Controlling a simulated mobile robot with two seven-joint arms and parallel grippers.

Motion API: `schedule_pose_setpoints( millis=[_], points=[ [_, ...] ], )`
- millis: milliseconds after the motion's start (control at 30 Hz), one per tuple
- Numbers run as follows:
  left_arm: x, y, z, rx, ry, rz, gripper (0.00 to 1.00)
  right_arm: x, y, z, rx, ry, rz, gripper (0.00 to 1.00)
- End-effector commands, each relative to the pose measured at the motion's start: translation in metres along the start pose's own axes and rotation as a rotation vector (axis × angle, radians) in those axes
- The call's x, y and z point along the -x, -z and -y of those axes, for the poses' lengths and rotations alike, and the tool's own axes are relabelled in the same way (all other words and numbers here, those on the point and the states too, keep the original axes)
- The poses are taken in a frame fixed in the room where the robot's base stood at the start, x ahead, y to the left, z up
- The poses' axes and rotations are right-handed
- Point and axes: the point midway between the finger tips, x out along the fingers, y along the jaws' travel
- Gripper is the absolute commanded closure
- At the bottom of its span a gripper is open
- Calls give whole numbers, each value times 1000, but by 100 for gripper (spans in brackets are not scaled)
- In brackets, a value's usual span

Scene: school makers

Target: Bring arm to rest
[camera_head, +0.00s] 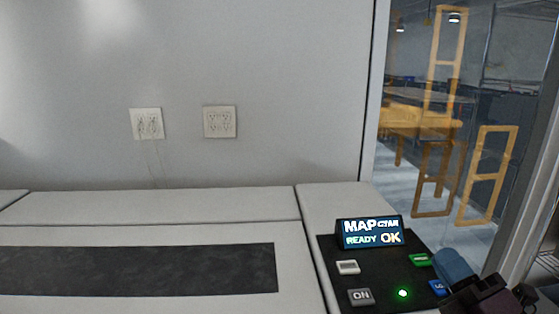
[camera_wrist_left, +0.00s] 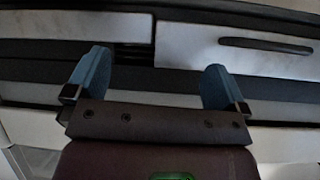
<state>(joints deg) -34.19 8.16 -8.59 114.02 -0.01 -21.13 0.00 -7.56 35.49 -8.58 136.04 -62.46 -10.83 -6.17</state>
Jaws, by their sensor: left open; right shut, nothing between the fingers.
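My right gripper (camera_head: 455,268) comes in at the lower right of the head view. Its blue fingers are together with nothing seen between them, and they are over or beside the right edge of the black control panel (camera_head: 385,272). I cannot tell whether they touch it. My left gripper (camera_wrist_left: 156,85) shows only in the left wrist view. Its two blue fingers stand wide apart with nothing between them. The left arm is outside the head view.
A display (camera_head: 370,233) reads "MAP CYAN READY OK". The panel has an "ON" button (camera_head: 361,297), a white button (camera_head: 348,267), a green button (camera_head: 420,260), a blue button (camera_head: 438,287) and a lit green light (camera_head: 403,293). A dark strip (camera_head: 140,270) lies on the clear white counter (camera_head: 150,233).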

Motion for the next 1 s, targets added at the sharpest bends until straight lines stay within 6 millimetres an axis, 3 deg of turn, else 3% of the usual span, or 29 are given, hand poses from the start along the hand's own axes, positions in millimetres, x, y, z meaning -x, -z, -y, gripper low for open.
schedule_pose_setpoints(
  millis=[200, 367, 500, 600, 800, 1000],
  points=[
    [2, -2, 0, 1, 1, 5, 0, 54, -39, 50, -404, 190, 456, 100],
    [3, -4, 0, 1, 2, 9, 0, 112, -45, 95, -668, 380, 778, 100],
    [3, -5, 0, 1, 2, 9, 0, 171, -27, 130, -877, 580, 1042, 100],
    [3, -4, 0, 1, 2, 9, 0, 206, -8, 146, -990, 710, 1184, 100],
    [2, -3, 0, 1, 1, 7, 0, 250, 25, 157, -1129, 902, 1356, 100],
    [1, -1, 0, 0, 0, 1, 0, 281, 54, 159, -1221, 1052, 1467, 100]
  ],
)
